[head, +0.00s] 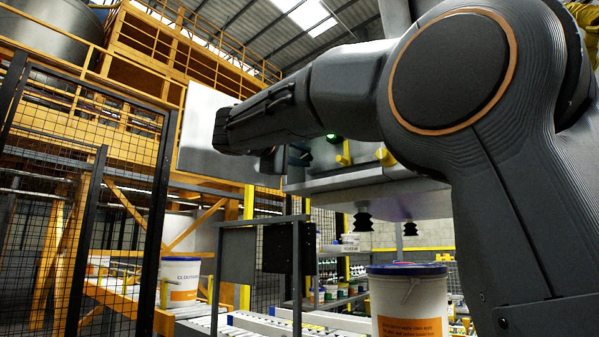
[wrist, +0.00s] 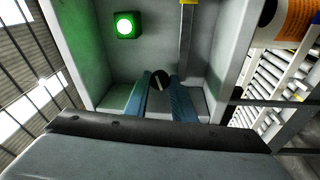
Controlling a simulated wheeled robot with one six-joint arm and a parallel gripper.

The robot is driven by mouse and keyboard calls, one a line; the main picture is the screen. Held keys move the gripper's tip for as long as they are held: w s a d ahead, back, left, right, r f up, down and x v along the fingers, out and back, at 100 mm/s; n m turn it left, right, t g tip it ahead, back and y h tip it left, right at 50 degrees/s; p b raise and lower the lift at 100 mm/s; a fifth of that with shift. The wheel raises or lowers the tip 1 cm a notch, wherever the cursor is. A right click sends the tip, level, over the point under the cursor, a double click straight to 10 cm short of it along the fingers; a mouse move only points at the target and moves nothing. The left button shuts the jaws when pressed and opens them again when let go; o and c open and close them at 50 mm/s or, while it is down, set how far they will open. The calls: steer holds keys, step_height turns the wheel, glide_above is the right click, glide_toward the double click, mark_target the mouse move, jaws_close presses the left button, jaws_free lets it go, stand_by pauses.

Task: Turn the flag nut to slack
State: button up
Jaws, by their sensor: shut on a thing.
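The flag nut (wrist: 160,77) appears as a small dark round piece with a pale line across its face, in the middle of the wrist view. My gripper (wrist: 163,89) has its two blue fingers on either side of it and is shut on it. The fingers hide its sides and whatever lies behind it. In the head view my gripper (head: 298,156) is mostly behind my arm at the grey housing, and the nut cannot be made out there.
A lit green lamp (wrist: 125,25) and a yellow-tipped rod (wrist: 187,40) are close by inside the grey housing (wrist: 236,55). Black suction cups (head: 362,227) hang below it. A white pail (head: 408,305) stands below. Mesh fencing (head: 75,180) is at left.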

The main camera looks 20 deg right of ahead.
steer(key=shift+m+h+b, duration=0.4)
steer(key=shift+m+b, duration=0.5)
steer(key=shift+b, duration=0.2)
steer(key=shift+r, duration=0.1)
steer(key=o, duration=1)
steer(key=shift+s+a, duration=0.1)
steer(key=shift+a, duration=0.05)
steer(key=b+v, duration=0.1)
steer(key=v, duration=0.6)
steer(key=shift+s+a, duration=0.15)
steer(key=shift+s, duration=0.05)
